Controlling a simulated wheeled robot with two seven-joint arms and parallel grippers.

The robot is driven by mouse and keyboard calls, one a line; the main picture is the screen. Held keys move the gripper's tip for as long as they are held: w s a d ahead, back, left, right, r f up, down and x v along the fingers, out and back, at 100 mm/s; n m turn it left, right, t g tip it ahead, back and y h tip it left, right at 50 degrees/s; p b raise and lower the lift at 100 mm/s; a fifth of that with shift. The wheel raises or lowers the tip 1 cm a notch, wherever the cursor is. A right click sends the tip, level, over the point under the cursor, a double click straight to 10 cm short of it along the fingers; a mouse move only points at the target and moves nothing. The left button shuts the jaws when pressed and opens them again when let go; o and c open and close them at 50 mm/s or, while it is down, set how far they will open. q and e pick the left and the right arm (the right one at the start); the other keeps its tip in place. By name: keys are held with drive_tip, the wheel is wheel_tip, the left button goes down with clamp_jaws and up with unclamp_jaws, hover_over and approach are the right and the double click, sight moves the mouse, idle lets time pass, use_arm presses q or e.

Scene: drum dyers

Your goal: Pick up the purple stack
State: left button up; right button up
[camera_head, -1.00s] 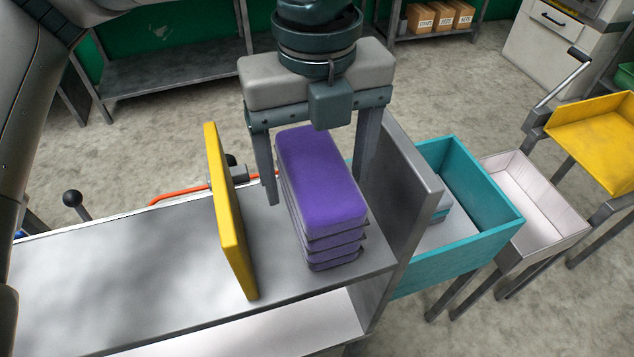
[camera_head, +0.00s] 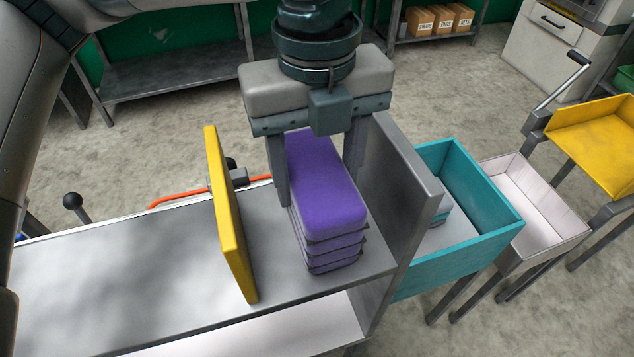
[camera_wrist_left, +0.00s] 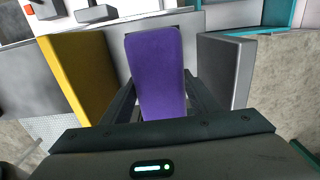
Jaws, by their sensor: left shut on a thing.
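The purple stack (camera_head: 327,205) is several flat purple pieces piled on the grey metal table, between the yellow upright plate and the grey upright plate. My left gripper (camera_head: 318,192) comes down over it from above, with one finger on each side, and is shut on the stack. In the left wrist view the stack's purple top (camera_wrist_left: 156,75) lies between the two fingers. The stack seems to rest on the table still. My right gripper is not in view.
The yellow plate (camera_head: 230,215) stands just left of the stack, and the grey plate (camera_head: 402,190) stands close on its right. A teal bin (camera_head: 450,265) with stacked pieces inside lies beyond it. A white tray (camera_head: 545,235) and a yellow tray (camera_head: 600,140) stand further right. The table (camera_head: 120,270) is bare on the left.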

use_arm(q)
drive_tip(key=shift+r, duration=0.1)
drive_tip(key=shift+r+b, duration=0.45)
drive_tip(key=shift+r, duration=0.15)
wheel_tip(320, 180, up, 7)
drive_tip(key=b, duration=0.2)
drive_tip(key=shift+r+b, duration=0.2)
drive_tip(key=shift+b, duration=0.15)
drive_tip(key=shift+r, duration=0.55)
drive_tip(key=shift+r, duration=0.15)
